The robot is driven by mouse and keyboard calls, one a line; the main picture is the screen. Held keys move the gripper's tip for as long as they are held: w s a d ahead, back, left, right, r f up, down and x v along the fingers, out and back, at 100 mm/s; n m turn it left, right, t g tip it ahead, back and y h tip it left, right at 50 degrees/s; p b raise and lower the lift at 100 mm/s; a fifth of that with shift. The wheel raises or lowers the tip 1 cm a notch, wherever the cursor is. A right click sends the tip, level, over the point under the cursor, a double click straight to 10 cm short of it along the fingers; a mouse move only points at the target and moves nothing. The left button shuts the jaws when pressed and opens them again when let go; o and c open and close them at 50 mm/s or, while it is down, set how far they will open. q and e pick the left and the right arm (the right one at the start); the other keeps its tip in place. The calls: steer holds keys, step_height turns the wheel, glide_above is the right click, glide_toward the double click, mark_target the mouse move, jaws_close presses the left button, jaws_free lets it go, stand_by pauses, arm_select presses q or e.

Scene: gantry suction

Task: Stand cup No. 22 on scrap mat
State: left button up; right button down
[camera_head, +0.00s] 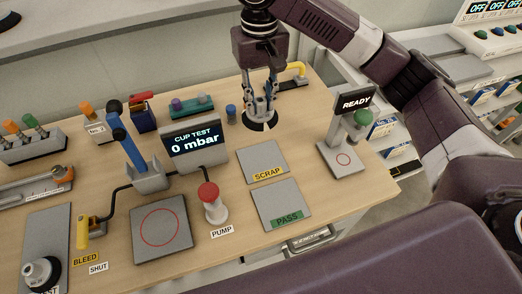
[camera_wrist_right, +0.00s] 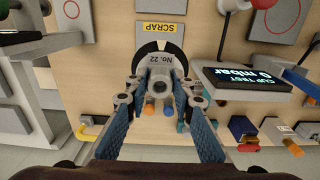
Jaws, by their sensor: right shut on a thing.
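Cup No. 22 (camera_wrist_right: 161,67) has a grey body with its number on it and a wide black lip. My right gripper (camera_wrist_right: 160,92) is shut on its grey body from both sides. In the head view my right gripper (camera_head: 260,108) points down with the cup's black lip (camera_head: 261,126) below it. The cup is upright, just behind the scrap mat; I cannot tell whether it touches the table. The scrap mat (camera_head: 258,157) is a bare grey square with a yellow SCRAP label, partly showing in the wrist view (camera_wrist_right: 160,6). My left gripper is not in view.
The grey PASS mat (camera_head: 280,199) lies in front of the scrap mat. The READY stand (camera_head: 341,160) is to the right, the red pump button (camera_head: 210,194) and the cup test display (camera_head: 195,142) to the left. A black cup (camera_head: 41,272) stands at lower left.

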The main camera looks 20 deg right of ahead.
mark_target(262, 114)
steer(key=f, duration=0.5)
steer(key=shift+w+d+p, duration=0.1)
steer(key=shift+d+p, duration=0.15)
steer(key=shift+p, duration=0.1)
step_height(262, 114, down, 13)
steer(key=shift+r+p, duration=0.2)
steer(key=shift+p, duration=0.8)
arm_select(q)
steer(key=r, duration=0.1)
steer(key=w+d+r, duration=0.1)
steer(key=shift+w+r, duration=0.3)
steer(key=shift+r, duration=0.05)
arm_select(e)
steer(key=shift+w+f, duration=0.1)
steer(key=shift+f, duration=0.2)
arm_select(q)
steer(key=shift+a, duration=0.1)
arm_select(e)
steer(key=shift+f, duration=0.1)
steer(key=c, duration=1.7)
jaws_free()
steer(key=shift+o, duration=0.2)
